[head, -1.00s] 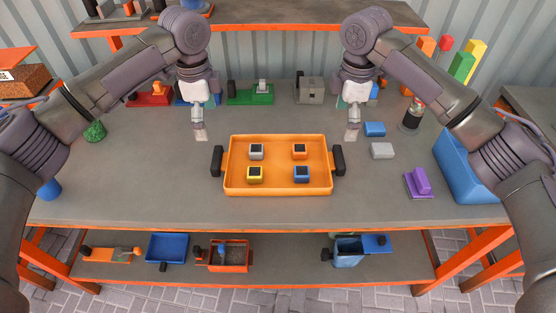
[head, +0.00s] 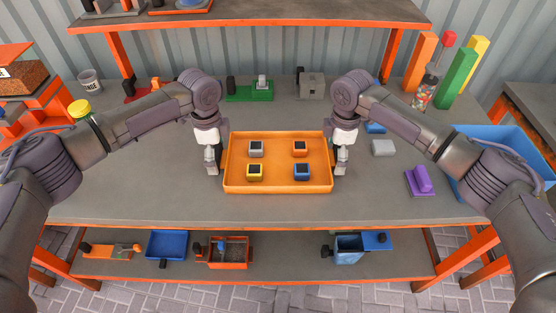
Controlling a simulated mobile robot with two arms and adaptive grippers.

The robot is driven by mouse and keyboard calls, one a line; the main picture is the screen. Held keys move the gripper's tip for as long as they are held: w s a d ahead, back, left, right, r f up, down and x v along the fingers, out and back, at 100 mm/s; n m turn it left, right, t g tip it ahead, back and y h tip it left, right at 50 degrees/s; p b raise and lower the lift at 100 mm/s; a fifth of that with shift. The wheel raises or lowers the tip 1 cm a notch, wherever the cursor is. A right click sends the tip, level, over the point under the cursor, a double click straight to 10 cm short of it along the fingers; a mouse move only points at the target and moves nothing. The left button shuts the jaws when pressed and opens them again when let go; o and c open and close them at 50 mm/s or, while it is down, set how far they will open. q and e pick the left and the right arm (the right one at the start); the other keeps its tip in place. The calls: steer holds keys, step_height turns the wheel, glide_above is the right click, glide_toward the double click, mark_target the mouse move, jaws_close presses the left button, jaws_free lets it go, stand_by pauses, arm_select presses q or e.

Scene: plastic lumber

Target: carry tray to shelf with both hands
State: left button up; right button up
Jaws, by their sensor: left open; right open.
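The orange tray (head: 278,186) lies flat on the grey workbench and holds several small blocks with dark tops: grey, orange, yellow and blue. My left gripper (head: 212,168) is open and down at the tray's left end, over the dark left handle, which it mostly hides. My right gripper (head: 340,168) is open and down at the tray's right end, over the right handle, also mostly hidden. I cannot tell whether the fingers touch the handles. A raised shelf (head: 280,20) with an orange front edge stands at the back of the bench. A lower shelf (head: 290,264) lies under the bench.
The raised shelf holds items at its left; its middle and right look clear. A green fixture (head: 249,96) and a grey block (head: 311,88) stand behind the tray. A purple piece (head: 420,181) and blue bin (head: 505,150) are at right. The bench front is clear.

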arm_select(q)
steer(key=shift+f, duration=0.2)
arm_select(e)
steer(key=shift+f, duration=0.2)
arm_select(q)
steer(key=c, duration=1.2)
arm_select(e)
steer(key=c, duration=1.2)
steer(key=shift+r, duration=0.1)
arm_select(q)
steer(key=shift+r, duration=0.15)
arm_select(e)
steer(key=shift+r, duration=0.1)
